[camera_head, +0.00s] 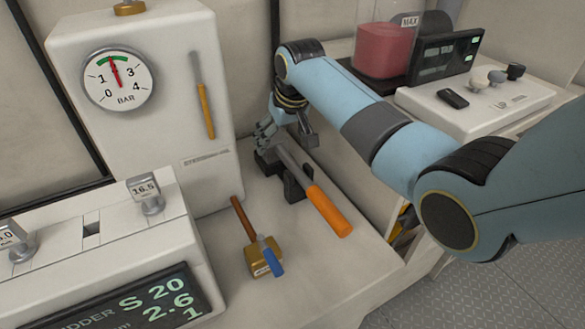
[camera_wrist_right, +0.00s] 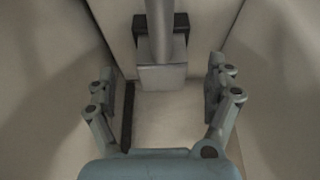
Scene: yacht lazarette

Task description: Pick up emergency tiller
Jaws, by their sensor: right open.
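The emergency tiller, a grey metal bar with an orange handle (camera_head: 328,210), lies on black cradle blocks (camera_head: 293,188) on the pale bench. In the right wrist view its grey shaft and squared end block (camera_wrist_right: 161,77) show; the orange handle is out of that view. My right gripper (camera_head: 287,135) is open at the bar's far, grey end. In the right wrist view, the two fingers of my right gripper (camera_wrist_right: 161,82) stand on either side of the end block, apart from it. The left gripper is not in view.
A mallet with a brass-coloured head (camera_head: 264,257) and a blue-handled tool (camera_head: 271,256) lie left of the tiller. A white cabinet with a pressure gauge (camera_head: 118,79) stands behind left. A panel with knobs (camera_head: 475,93) and a red container (camera_head: 384,51) are at right.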

